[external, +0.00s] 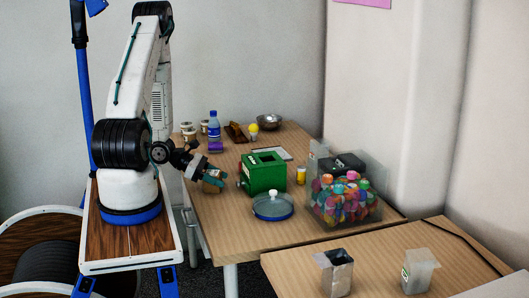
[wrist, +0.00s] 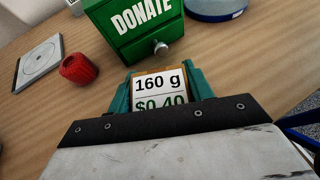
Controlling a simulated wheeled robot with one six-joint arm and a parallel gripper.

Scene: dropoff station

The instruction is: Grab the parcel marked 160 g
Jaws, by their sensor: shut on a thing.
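The parcel (wrist: 160,87) has a white label reading "160 g" and "$0.40" and shows between my jaws in the wrist view. Brown sides show at the label's edges. My gripper (wrist: 160,88) has teal fingers, one on each side of the parcel, and is shut on it. In the external view my gripper (external: 213,178) is at the table's left edge with the brown parcel (external: 210,187) in it. The external view does not show clearly whether the parcel touches the table.
A green DONATE box (wrist: 135,25) with a knob stands just beyond the parcel. A red object (wrist: 78,69) and a disc case (wrist: 39,62) lie to the left. A blue-rimmed lidded dish (external: 272,206) and a clear bin of colourful items (external: 345,200) stand to the right.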

